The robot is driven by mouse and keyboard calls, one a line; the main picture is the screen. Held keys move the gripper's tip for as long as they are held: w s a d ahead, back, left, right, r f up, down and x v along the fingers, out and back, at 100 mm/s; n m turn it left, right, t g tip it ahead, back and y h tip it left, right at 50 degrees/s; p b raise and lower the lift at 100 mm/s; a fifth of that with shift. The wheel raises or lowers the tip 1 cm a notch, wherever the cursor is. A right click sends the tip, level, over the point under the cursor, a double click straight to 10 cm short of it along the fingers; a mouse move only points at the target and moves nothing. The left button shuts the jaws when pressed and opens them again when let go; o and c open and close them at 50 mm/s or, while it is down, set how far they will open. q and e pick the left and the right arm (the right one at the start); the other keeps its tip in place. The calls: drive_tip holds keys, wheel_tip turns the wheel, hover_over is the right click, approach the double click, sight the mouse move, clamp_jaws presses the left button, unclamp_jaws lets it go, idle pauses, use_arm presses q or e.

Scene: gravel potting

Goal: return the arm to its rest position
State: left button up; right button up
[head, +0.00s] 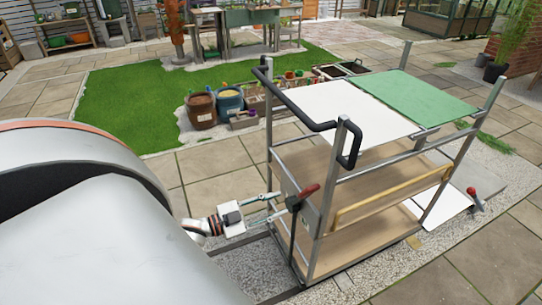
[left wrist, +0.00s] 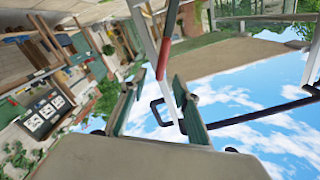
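My left gripper (head: 279,202) is open, its two fingers spread and pointing at the side of a metal cart (head: 331,215). A lever with a red grip (head: 309,191) stands on the cart's near corner, just beyond the fingertips. In the left wrist view my left gripper (left wrist: 156,85) shows two separated green-padded fingers. The red grip (left wrist: 165,50) and a pale rod show between and beyond them; I cannot tell whether they touch a finger. Nothing is seen held. My large white left arm (head: 90,220) fills the lower left. My right gripper is not in view.
The cart has a black push handle (head: 322,127), a white top panel (head: 345,113) and a green top panel (head: 415,96). Several pots, including a brown one (head: 201,112), stand behind it near grass (head: 125,98). Open paving (head: 430,275) lies at front right.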

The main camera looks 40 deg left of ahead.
use_arm(q)
drive_tip(key=shift+s+a, duration=0.25)
drive_tip(key=shift+s, duration=0.3)
drive_tip(key=s+d+f+n+g+y, duration=0.2)
drive_tip(key=s+d+f, duration=0.3)
drive_tip(key=d, duration=0.5)
drive_tip(key=s+d+f+n+g+y, duration=0.2)
drive_tip(key=s+d+f+n+g, duration=0.1)
drive_tip(key=d+f, duration=0.5)
drive_tip(key=shift+s+d+f+n+g, duration=0.25)
drive_tip(key=shift+s+d+n+g, duration=0.25)
drive_tip(key=shift+s+d, duration=0.5)
idle(0.4)
